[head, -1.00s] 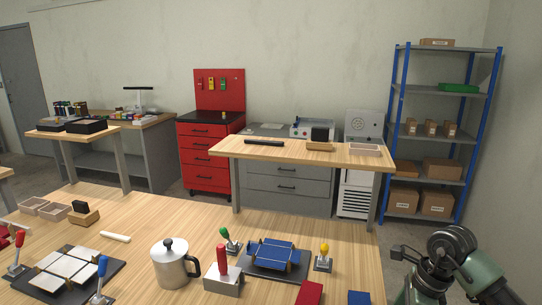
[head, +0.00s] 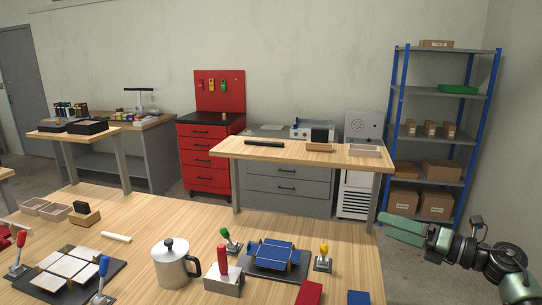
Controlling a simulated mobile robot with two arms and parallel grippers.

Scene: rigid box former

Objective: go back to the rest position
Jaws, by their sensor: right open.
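My right gripper (head: 386,226) is in the head view at the right, just past the right edge of the wooden workbench (head: 130,218). Its two green fingers point left, and it is open with nothing seen between them. It is over the grey floor and apart from the things on the bench. My left gripper is not in view.
Near the bench's right end are a red block (head: 309,292), a blue block (head: 358,298), a yellow-knobbed lever (head: 323,258) and a fixture with blue panels (head: 274,256). A metal pitcher (head: 172,268) stands mid-bench. Blue shelving (head: 440,135) is behind my right arm.

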